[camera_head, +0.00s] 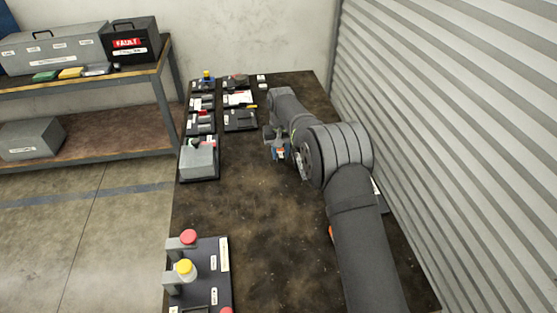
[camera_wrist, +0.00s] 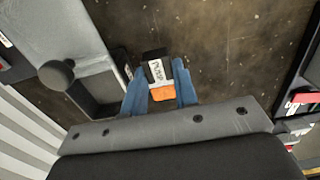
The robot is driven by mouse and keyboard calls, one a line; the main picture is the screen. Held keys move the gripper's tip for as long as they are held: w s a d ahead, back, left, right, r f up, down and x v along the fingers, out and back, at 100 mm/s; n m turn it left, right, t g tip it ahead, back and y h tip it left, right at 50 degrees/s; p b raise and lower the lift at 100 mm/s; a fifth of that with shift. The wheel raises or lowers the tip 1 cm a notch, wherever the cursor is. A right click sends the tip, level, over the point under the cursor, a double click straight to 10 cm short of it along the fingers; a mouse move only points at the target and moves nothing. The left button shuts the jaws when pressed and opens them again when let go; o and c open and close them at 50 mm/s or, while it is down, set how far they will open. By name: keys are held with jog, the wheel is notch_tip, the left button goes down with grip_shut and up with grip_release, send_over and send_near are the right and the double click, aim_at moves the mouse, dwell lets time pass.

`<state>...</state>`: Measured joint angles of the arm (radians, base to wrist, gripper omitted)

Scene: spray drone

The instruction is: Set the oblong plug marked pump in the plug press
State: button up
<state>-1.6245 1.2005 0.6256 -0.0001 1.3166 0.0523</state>
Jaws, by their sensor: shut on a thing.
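My gripper (camera_wrist: 161,90) has blue fingers and is shut on the pump plug (camera_wrist: 157,70). The plug is a dark oblong block with an orange end and a white label reading PUMP. The gripper also shows in the head view (camera_head: 279,152), above the far middle of the table, with a bit of orange between its fingers. I cannot tell for sure which fixture is the plug press. A grey fixture with a round dark knob (camera_wrist: 57,74) and a dark open-topped part (camera_wrist: 100,92) lies left of the plug in the wrist view; my arm largely hides that side in the head view.
Several dark trays (camera_head: 240,119) and a grey box (camera_head: 198,160) line the table's left side. A board with red and yellow knobs (camera_head: 210,262) stands at the near left. The table's middle (camera_head: 265,215) is clear. A corrugated shutter (camera_head: 450,110) borders the right side.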

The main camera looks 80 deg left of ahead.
aim_at(281, 169)
jog(key=shift+f, duration=2.35)
jog(key=shift+f, duration=0.1)
jog(key=o, duration=1)
notch_tip(281, 169, up, 11)
jog(key=shift+f, duration=0.1)
jog(key=shift+o, duration=0.4)
jog(key=shift+r, duration=0.75)
